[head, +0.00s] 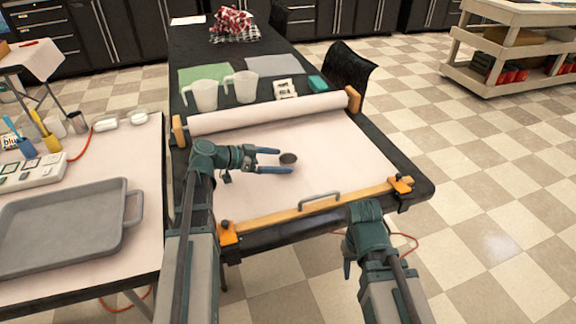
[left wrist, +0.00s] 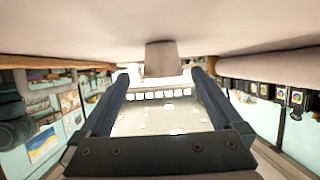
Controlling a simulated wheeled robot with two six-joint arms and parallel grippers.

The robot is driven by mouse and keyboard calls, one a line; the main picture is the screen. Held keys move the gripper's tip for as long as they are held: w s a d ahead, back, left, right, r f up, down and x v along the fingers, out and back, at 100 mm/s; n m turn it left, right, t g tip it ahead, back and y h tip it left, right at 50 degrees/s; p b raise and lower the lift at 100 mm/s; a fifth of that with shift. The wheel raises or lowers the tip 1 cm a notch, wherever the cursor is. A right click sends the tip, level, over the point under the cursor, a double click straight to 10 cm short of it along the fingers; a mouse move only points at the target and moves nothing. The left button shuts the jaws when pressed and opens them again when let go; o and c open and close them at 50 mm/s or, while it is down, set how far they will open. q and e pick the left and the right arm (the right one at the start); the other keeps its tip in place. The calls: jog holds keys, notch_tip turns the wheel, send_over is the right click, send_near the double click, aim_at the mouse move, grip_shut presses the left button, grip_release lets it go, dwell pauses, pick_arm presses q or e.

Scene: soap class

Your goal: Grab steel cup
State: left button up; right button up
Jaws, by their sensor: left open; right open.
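The steel cup (head: 288,159) stands on the pale paper sheet, seen from above as a small dark round opening. In the left wrist view, the grey cup (left wrist: 162,58) is upside down in the picture, its base against the paper. My left gripper (head: 283,161) is open and level above the paper, its fingertips at the cup's near side, one toward each side of it. In the wrist view the open fingers (left wrist: 160,80) flank the cup with gaps; no contact shows. My right gripper (head: 348,262) hangs low before the table's front edge, mostly hidden behind its arm, open and empty.
A paper roll (head: 268,113) lies behind the cup, and a wooden bar (head: 310,206) with a metal handle lies in front. White pitchers (head: 204,95) stand farther back. A grey tray (head: 62,225) is on the left table. The paper around the cup is clear.

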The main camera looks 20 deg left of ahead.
aim_at(296, 157)
pick_arm(q)
jog(key=b+x, duration=0.1)
jog(key=x, duration=0.3)
jog(key=shift+w, duration=0.2)
jog(key=shift+a+r, duration=0.1)
jog(key=c, duration=1.3)
jog(key=shift+c, duration=0.2)
jog(key=shift+r, duration=0.1)
jog(key=shift+r+p, duration=0.5)
jog(key=shift+p, duration=0.1)
notch_tip(296, 157, up, 3)
jog(key=p, duration=0.2)
jog(key=shift+p, duration=0.4)
jog(key=s+a, duration=0.1)
jog(key=s, duration=0.4)
jog(key=s+a, duration=0.2)
jog(key=s, duration=0.3)
jog(key=s+a+p, duration=0.1)
jog(key=s, duration=0.4)
jog(key=shift+s+a+r, duration=0.2)
jog(key=shift+a+r, duration=0.1)
jog(key=shift+r, duration=0.1)
